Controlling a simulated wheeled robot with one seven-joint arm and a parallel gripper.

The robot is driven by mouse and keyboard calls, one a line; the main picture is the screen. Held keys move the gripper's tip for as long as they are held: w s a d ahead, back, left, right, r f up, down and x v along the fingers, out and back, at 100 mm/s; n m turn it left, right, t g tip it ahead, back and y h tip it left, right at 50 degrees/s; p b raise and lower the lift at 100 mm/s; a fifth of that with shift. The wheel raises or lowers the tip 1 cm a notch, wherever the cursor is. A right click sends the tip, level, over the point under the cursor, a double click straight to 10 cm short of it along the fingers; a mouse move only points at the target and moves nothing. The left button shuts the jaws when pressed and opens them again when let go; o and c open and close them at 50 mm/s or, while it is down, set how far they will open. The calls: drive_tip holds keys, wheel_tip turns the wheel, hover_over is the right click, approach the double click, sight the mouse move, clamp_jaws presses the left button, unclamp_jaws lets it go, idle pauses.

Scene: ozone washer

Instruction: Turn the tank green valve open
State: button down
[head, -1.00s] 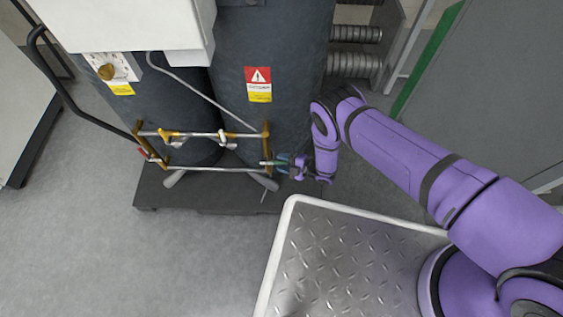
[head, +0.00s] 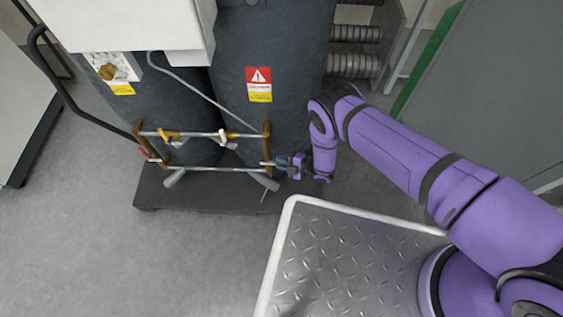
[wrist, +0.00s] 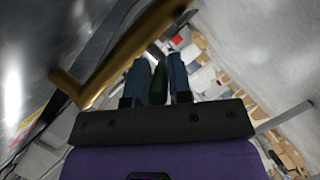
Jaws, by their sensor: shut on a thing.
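The green valve handle (wrist: 159,83) shows dark green in the wrist view, between the two blue-grey fingers of my gripper (wrist: 156,80). My gripper is shut on it. In the head view my gripper (head: 283,162) is at the right end of the lower pipe, beside the brass corner of the pipe frame (head: 267,143). The handle is hidden by the fingers in the head view, so I cannot tell its turn angle. The dark tank (head: 285,120) stands right behind the pipework.
A metal tread-plate platform (head: 345,255) with a white rim lies in front. A black hose rail curves at left. Grey floor is clear at lower left.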

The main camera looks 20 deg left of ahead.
drive_tip(key=r+h, duration=0.2)
drive_tip(key=h, duration=0.1)
drive_tip(key=shift+a+n, duration=0.2)
drive_tip(key=shift+n, duration=0.2)
drive_tip(key=h, duration=0.2)
drive_tip(key=r+h, duration=0.1)
drive_tip(key=shift+s+a+n, duration=0.1)
drive_tip(key=shift+a+n, duration=0.15)
drive_tip(key=shift+n, duration=0.05)
drive_tip(key=h, duration=0.1)
drive_tip(key=a+r+h, duration=0.1)
drive_tip(key=h, duration=0.1)
drive_tip(key=n+t+h, duration=0.1)
drive_tip(key=h, duration=0.1)
drive_tip(key=shift+s+a+r, duration=0.2)
drive_tip(key=shift+a+r, duration=0.15)
drive_tip(key=shift+r, duration=0.05)
drive_tip(key=c, duration=1)
unclamp_jaws()
drive_tip(key=shift+a, duration=0.1)
drive_tip(key=shift+c, duration=0.2)
drive_tip(key=shift+r, duration=0.1)
